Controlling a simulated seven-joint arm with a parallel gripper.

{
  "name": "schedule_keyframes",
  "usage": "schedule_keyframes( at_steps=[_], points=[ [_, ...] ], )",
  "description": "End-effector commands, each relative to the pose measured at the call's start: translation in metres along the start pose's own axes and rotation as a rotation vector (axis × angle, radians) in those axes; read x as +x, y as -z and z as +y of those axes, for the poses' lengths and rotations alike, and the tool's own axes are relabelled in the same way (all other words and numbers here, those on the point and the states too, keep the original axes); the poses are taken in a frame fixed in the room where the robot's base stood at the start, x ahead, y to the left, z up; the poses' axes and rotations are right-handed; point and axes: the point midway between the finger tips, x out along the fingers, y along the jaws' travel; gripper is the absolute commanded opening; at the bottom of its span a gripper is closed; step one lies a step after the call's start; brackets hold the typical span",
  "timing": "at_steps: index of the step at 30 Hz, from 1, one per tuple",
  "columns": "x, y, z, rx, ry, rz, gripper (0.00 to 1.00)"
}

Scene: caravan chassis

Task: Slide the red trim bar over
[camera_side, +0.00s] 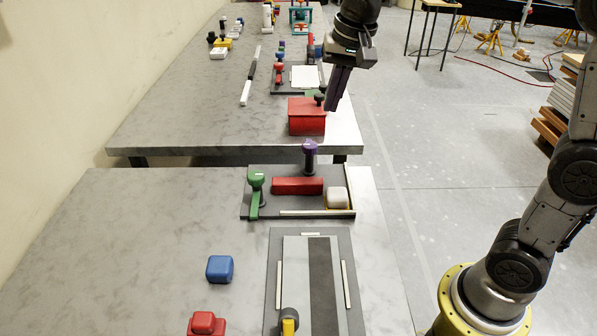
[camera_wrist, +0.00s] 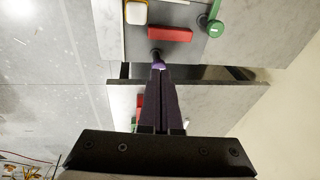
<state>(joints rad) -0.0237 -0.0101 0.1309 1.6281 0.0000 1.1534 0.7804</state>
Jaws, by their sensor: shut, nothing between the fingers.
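The red trim bar (camera_side: 297,186) lies on a dark board (camera_side: 265,211) near the far edge of the front table. It sits between a green-handled piece (camera_side: 257,192) and a white-and-yellow block (camera_side: 337,197), with a purple-topped post (camera_side: 310,155) just behind it. In the wrist view the bar (camera_wrist: 170,34) shows near the top, beyond my fingertips. My gripper (camera_side: 332,108) is shut and empty, in the air by the back table's right edge and apart from the bar. In the wrist view my gripper (camera_wrist: 159,68) overlaps the purple-topped post, so any gap there is unclear.
A gap separates the front and back tables. A red box (camera_side: 307,122) stands on the back table near my gripper. A blue block (camera_side: 220,269), a red block (camera_side: 206,324) and a panelled board (camera_side: 308,232) are on the front table. Its left side is bare.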

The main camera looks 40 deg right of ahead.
Motion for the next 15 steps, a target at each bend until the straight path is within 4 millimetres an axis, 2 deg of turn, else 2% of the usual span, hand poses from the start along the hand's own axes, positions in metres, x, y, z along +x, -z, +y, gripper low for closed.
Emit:
schedule_keyframes(
  at_steps=[1, 3, 9, 12, 15],
  points=[
    [0.021, 0.011, -0.013, 0.019, -0.027, -0.028, 0.00],
    [0.045, 0.021, -0.025, 0.037, -0.058, -0.058, 0.00],
    [0.108, 0.034, -0.043, 0.035, -0.130, -0.128, 0.00],
    [0.128, 0.032, -0.043, 0.032, -0.158, -0.155, 0.00],
    [0.138, 0.029, -0.041, 0.030, -0.172, -0.168, 0.00]
  ],
)
